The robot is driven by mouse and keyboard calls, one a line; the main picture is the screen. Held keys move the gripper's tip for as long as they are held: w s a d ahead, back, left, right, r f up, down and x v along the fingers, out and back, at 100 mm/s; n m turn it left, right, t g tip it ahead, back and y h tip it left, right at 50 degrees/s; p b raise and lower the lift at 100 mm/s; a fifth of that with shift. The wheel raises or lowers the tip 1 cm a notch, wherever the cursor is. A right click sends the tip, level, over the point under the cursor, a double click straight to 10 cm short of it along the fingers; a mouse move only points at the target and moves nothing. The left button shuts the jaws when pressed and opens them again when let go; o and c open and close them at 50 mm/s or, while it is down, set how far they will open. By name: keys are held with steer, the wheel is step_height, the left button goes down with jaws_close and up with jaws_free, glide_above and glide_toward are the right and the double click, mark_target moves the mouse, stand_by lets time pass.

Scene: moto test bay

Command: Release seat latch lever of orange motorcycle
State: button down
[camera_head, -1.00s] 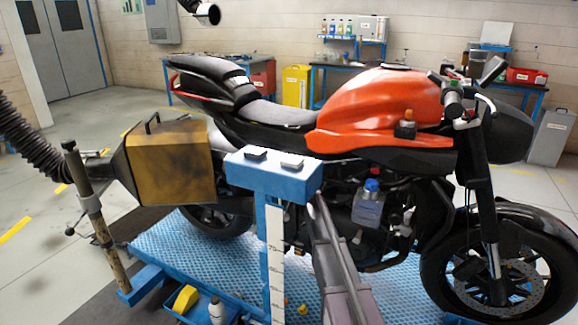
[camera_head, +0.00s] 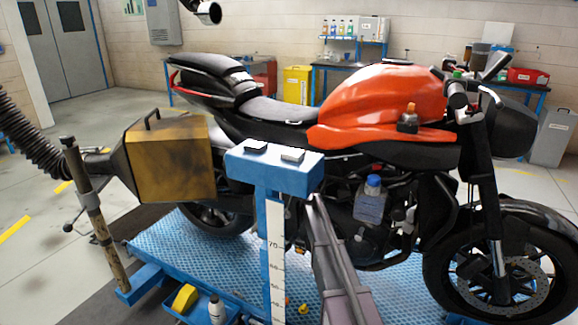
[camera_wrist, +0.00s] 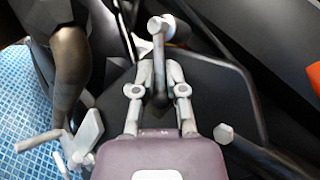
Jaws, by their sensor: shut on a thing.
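The orange motorcycle (camera_head: 375,100) stands side-on in the head view, with its black seat (camera_head: 270,112) behind the tank. In the wrist view my gripper (camera_wrist: 158,82) is shut on a grey metal lever (camera_wrist: 157,50). The two fingers press on its shaft from either side. The lever's round upper end stands clear above the fingertips, beside a pale cylindrical end. I cannot tell from the head view where the lever sits on the motorcycle. There, my gripper is hidden among the arm, the blue stand and the bike's lower side.
A blue stand (camera_head: 275,172) with a height scale rises in front of the motorcycle. A dirty yellow extractor box (camera_head: 170,160) on a hose is at the left. A bottle with a blue cap (camera_head: 371,204) is by the engine. An orange-topped item (camera_head: 408,120) sits at the tank.

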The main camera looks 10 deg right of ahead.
steer(key=shift+w+a+f+m+t+b, duration=0.15)
steer(key=shift+w+f+m+t+b, duration=0.15)
steer(key=shift+m+t+b, duration=0.55)
steer(key=shift+a+f+m+b, duration=0.15)
steer(key=shift+m+b, duration=0.1)
steer(key=shift+b, duration=0.6)
steer(key=shift+w+a+m+t+h+b, duration=0.15)
steer(key=shift+m+t+h+b, duration=0.3)
steer(key=shift+b, duration=0.1)
steer(key=shift+w+a+m+t+b, duration=0.1)
steer(key=shift+m+t+b, duration=0.2)
steer(key=shift+m+b, duration=0.05)
steer(key=c, duration=0.7)
jaws_free()
